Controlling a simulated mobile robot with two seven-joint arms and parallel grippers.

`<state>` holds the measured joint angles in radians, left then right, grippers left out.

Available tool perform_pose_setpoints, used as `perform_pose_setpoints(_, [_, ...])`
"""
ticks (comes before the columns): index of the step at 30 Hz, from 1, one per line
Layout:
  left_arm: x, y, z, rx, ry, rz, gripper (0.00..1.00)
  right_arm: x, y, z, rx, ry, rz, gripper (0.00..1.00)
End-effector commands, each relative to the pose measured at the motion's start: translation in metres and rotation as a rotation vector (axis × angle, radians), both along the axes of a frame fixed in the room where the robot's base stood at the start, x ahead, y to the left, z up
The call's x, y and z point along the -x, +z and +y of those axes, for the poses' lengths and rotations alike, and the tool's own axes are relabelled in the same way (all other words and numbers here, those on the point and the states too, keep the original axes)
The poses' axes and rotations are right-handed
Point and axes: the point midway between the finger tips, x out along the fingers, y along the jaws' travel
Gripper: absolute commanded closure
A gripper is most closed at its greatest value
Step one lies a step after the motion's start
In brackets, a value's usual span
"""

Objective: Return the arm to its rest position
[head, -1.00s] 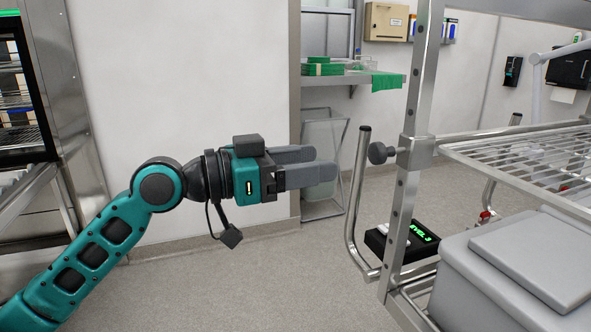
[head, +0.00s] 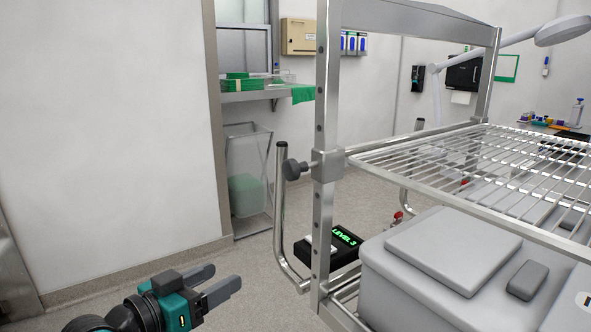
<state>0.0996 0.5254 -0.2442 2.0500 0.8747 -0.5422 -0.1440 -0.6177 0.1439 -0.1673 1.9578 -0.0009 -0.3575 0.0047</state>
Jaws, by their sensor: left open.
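My left gripper (head: 219,281) is low in the head view, left of the middle. It is teal and black with two grey fingers pointing right. The fingers are apart and nothing is between them. It is in front of the floor, left of the metal rack, and not touching anything that I can see. Most of the left arm is below the lower edge of the picture. My right gripper is not in view.
A metal rack (head: 325,190) with an empty wire shelf (head: 450,180) stands at the right. A grey lidded bin (head: 400,290) and a black box reading "LEVEL 3" (head: 343,237) are low on it. Open floor (head: 262,262) lies left of the rack.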

Motion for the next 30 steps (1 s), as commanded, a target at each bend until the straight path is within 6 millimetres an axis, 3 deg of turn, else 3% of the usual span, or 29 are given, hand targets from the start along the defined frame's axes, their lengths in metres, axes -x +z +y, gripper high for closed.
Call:
perform_pose_setpoints(1, [0.010, -0.032, 0.002, -0.008, 0.046, 0.049, 0.39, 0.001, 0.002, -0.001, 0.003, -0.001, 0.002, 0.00])
perform_pose_setpoints(6, [0.055, -0.127, 0.014, -0.088, 0.197, 0.170, 0.39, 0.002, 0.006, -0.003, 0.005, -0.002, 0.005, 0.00])
perform_pose_setpoints(9, [0.094, -0.175, 0.020, -0.154, 0.267, 0.241, 0.39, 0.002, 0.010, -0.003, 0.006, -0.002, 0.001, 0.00])
perform_pose_setpoints(12, [0.133, -0.211, 0.024, -0.219, 0.313, 0.302, 0.39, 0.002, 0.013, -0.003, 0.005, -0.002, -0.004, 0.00])
perform_pose_setpoints(15, [0.164, -0.233, 0.026, -0.274, 0.339, 0.343, 0.39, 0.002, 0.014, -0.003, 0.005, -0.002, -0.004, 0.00])
perform_pose_setpoints(18, [0.182, -0.245, 0.027, -0.307, 0.351, 0.366, 0.39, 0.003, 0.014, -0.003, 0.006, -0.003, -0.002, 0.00])
perform_pose_setpoints(26, [0.189, -0.250, 0.028, -0.323, 0.354, 0.373, 0.39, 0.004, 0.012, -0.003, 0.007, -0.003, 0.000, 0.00])
perform_pose_setpoints(30, [0.188, -0.250, 0.028, -0.323, 0.354, 0.373, 0.52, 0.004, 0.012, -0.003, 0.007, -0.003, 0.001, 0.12])
